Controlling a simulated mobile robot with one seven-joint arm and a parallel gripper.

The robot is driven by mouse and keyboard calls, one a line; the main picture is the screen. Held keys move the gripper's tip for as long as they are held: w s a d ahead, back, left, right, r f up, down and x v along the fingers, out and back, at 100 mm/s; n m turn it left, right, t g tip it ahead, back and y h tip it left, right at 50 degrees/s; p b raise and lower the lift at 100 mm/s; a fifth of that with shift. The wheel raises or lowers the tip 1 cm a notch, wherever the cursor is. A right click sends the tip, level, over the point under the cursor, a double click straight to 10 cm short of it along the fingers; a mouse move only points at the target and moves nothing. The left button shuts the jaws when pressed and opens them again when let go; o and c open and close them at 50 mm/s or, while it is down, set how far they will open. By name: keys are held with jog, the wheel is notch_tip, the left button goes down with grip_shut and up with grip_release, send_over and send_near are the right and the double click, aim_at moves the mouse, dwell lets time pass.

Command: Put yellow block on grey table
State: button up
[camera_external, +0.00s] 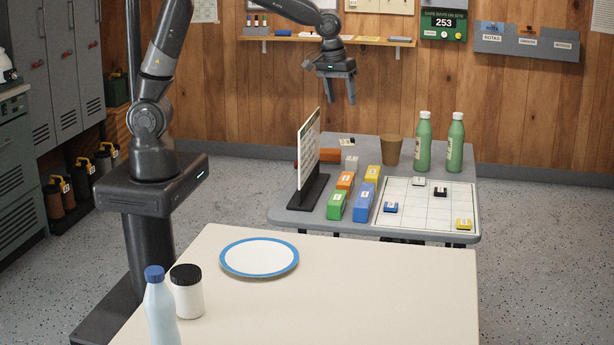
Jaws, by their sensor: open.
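My gripper (339,97) hangs open and empty above the back of the grey table (300,217), fingers pointing down. A yellow block (373,173) with a pale label is in the right row of blocks, behind the blue blocks (363,204); whether it rests on the table or against its neighbour is hard to tell. A smaller yellow-and-black piece (464,224) lies on the white grid board (425,222) at its front right corner.
Left of the blocks stands an upright panel (309,150). Green (336,206), orange (345,181) and grey (351,163) blocks form another row. A brown cup (393,151) and two green bottles (424,142) stand behind. A cream table (380,290) with a plate (259,257) is in front.

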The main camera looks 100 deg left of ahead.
jog(key=s+d+r+m+t, duration=0.1)
jog(key=s+d+r+m, duration=0.25)
jog(key=s, duration=0.25)
jog(key=s+d+r+m+t, duration=0.1)
jog(key=s+d+r+m, duration=0.1)
jog(key=s+d+r, duration=0.35)
jog(key=s+d+f+m+t, duration=0.1)
jog(key=s+d+m, duration=0.1)
jog(key=s, duration=0.6)
jog(key=s+d+f+m+h, duration=0.1)
jog(key=s+d+m, duration=0.1)
jog(key=s+m, duration=0.3)
jog(key=s, duration=0.4)
jog(key=shift+d+t, duration=0.3)
jog(key=shift+t, duration=0.1)
